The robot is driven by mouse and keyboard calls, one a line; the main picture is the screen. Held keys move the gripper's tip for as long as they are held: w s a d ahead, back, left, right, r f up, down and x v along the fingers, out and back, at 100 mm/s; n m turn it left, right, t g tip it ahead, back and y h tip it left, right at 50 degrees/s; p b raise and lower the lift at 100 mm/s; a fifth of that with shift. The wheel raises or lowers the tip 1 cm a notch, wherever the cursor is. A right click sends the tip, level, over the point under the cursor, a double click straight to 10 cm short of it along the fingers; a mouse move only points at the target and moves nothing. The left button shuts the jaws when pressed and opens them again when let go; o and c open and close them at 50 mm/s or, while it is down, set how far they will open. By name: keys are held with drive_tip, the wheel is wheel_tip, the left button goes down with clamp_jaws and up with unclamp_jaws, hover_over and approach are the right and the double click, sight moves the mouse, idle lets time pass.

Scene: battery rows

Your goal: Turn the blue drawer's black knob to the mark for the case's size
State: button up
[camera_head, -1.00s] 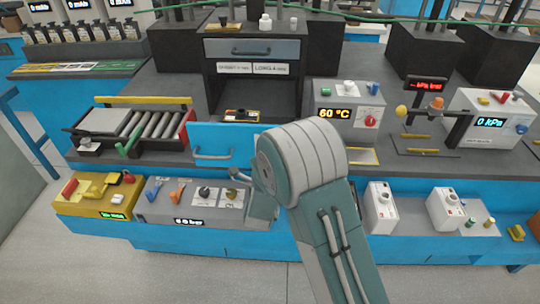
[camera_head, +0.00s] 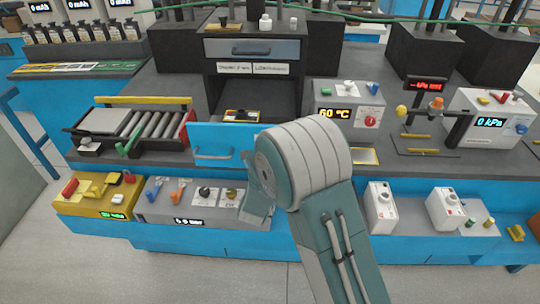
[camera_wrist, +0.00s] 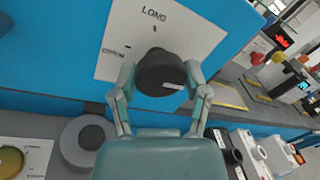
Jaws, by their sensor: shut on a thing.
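The blue drawer (camera_head: 215,138) with its bar handle shows in the head view, left of my arm. In the wrist view, the black knob (camera_wrist: 160,72) sits on a white plate (camera_wrist: 195,40) fixed to a blue face. The plate reads LONG at the top, with a small tick under it, and a second, hard-to-read label at the left. My gripper (camera_wrist: 160,78) is shut on the knob, one finger on each side. A short light line shows on the knob's lower right. In the head view, my arm hides the knob.
A dark open bay (camera_head: 255,95) stands above the drawer, with two white labels on it and a small yellow-and-black item inside. A roller tray (camera_head: 150,122) is at left. Grey control boxes (camera_head: 190,205) with knobs sit low in front.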

drive_tip(key=shift+s+f+m, duration=0.1)
drive_tip(key=shift+f+m, duration=0.3)
drive_tip(key=o, duration=1.2)
drive_tip(key=shift+c, duration=0.2)
drive_tip(key=shift+a+r, duration=0.1)
drive_tip(key=shift+r, duration=0.05)
drive_tip(key=shift+r, duration=0.1)
drive_tip(key=s+a, duration=0.2)
drive_tip(key=s, duration=0.9)
drive_tip(key=shift+s+a, duration=0.15)
drive_tip(key=shift+s, duration=0.05)
